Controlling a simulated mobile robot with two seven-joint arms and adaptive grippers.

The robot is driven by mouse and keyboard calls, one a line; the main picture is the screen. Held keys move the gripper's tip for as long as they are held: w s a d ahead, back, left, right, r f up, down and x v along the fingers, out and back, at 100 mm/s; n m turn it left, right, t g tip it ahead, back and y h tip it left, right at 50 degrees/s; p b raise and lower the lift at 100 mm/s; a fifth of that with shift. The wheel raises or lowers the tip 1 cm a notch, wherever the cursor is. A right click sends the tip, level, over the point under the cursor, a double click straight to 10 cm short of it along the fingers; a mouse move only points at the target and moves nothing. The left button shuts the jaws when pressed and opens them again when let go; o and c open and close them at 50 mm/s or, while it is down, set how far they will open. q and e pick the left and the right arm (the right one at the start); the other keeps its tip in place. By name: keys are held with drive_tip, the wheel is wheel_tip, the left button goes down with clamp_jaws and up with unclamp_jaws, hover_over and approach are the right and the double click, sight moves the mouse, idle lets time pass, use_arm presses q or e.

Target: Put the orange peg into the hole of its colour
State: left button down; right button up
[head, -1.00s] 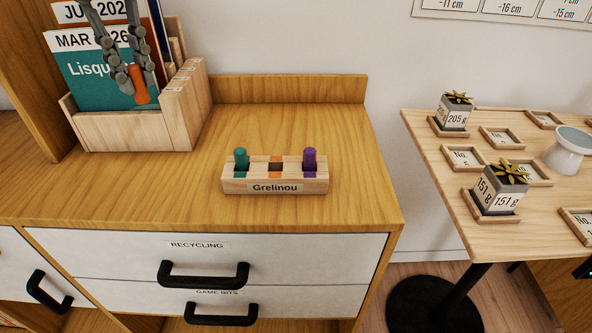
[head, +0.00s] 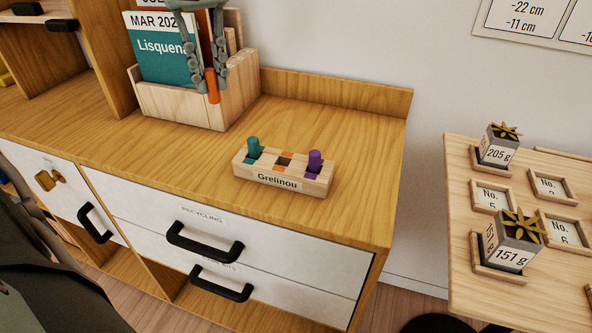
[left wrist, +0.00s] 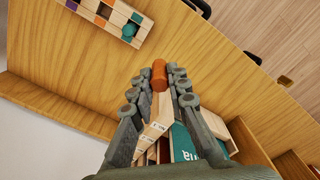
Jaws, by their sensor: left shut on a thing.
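My left gripper (head: 212,84) is shut on the orange peg (head: 211,88), which hangs upright between the fingertips in front of the magazine box. In the left wrist view the orange peg (left wrist: 159,76) sits between the two fingers (left wrist: 158,88). The wooden peg block (head: 240,170) labelled "Grelinou" stands on the cabinet top, below and right of the gripper. A teal peg (head: 254,146) stands in its left hole and a purple peg (head: 314,162) in its right hole. The middle hole (head: 285,161), with orange around it, is empty. My right gripper is not in view.
A wooden magazine box (head: 180,106) with books stands behind the block's left. The cabinet top (head: 350,200) is clear around the block, with a raised back edge (head: 340,91). A side table (head: 462,215) with weights and small trays stands at right.

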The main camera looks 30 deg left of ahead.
use_arm(q)
drive_tip(key=shift+d+f, duration=0.1)
drive_tip(key=shift+d, duration=0.05)
drive_tip(key=d+f, duration=0.2)
drive_tip(key=d, duration=0.1)
drive_tip(key=w+d+f, duration=0.1)
drive_tip(key=d+f, duration=0.1)
drive_tip(key=d, duration=0.2)
drive_tip(key=w+d+f, duration=0.1)
drive_tip(key=d+f, duration=0.1)
drive_tip(key=d, duration=0.1)
drive_tip(key=shift+w+d+f, duration=0.15)
drive_tip(key=shift+f, duration=0.1)
drive_tip(key=shift+w+d+f, duration=0.1)
drive_tip(key=shift+d+f, duration=0.1)
drive_tip(key=shift+d, duration=0.15)
wheel_tip(320, 180, down, 4)
drive_tip(key=shift+r, duration=0.25)
drive_tip(key=shift+f, duration=0.25)
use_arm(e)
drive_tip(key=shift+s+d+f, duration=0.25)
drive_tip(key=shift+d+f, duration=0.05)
use_arm(q)
drive_tip(key=shift+f, duration=0.15)
